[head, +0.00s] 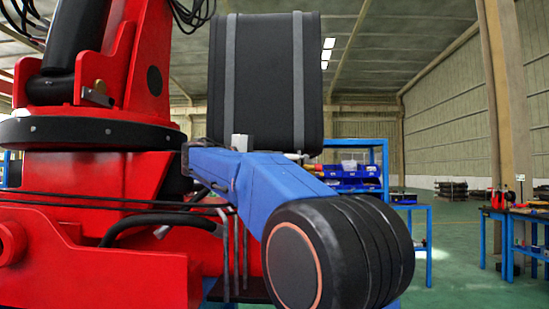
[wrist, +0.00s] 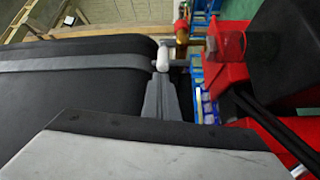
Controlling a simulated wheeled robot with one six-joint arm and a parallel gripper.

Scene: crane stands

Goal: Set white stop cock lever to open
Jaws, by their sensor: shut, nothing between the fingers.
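The white stop cock lever (wrist: 162,58) shows in the wrist view as a short, rounded white handle beside a brass-coloured fitting (wrist: 182,32). My gripper (wrist: 159,82) is shut and empty. Its grey fingertips point at the lever and lie very close to its near end. I cannot tell whether they touch it. In the head view my blue arm reaches toward the base of the black tank (head: 265,85), and the gripper is not clearly visible there. A small pale fitting (head: 294,156) shows at the tank's lower right; I cannot tell if it is the lever.
The tank with grey straps fills the left of the wrist view. Red crane parts (wrist: 228,42) and black hoses (wrist: 265,118) are close on the right. In the head view, a blue rack with bins (head: 345,178) stands behind, and open green floor (head: 455,240) lies right.

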